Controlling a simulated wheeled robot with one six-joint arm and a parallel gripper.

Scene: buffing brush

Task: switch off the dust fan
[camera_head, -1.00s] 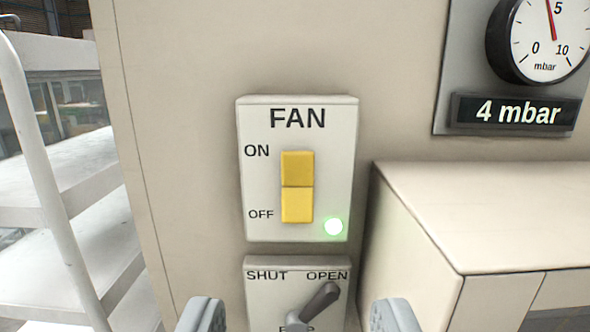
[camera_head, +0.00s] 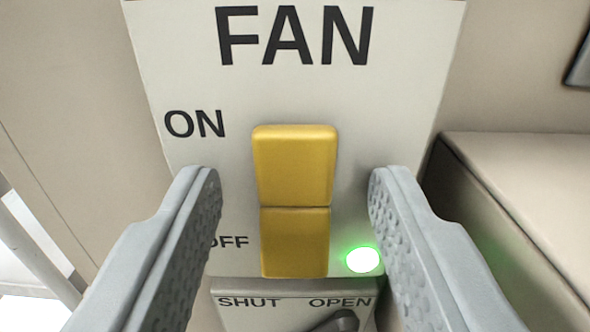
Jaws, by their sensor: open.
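The fan switch (camera_head: 294,200) is a yellow two-part rocker on a pale panel (camera_head: 400,60) marked FAN. Its upper half is beside ON and its lower half beside OFF. The upper half looks brighter than the lower; I cannot tell for certain which half is pressed in. A lamp (camera_head: 363,260) at the panel's lower right glows green. My gripper (camera_head: 295,185) is open and empty, close in front of the panel. Its fingers appear on either side of the rocker, with gaps to it; contact with the panel cannot be told. The left finger hides part of OFF.
Just below is another panel (camera_head: 290,301) marked SHUT and OPEN, with a dark lever (camera_head: 338,322) partly cut off, near the right finger. A beige box-like ledge (camera_head: 530,170) juts out at the right. A pale rail (camera_head: 35,240) shows at the far left.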

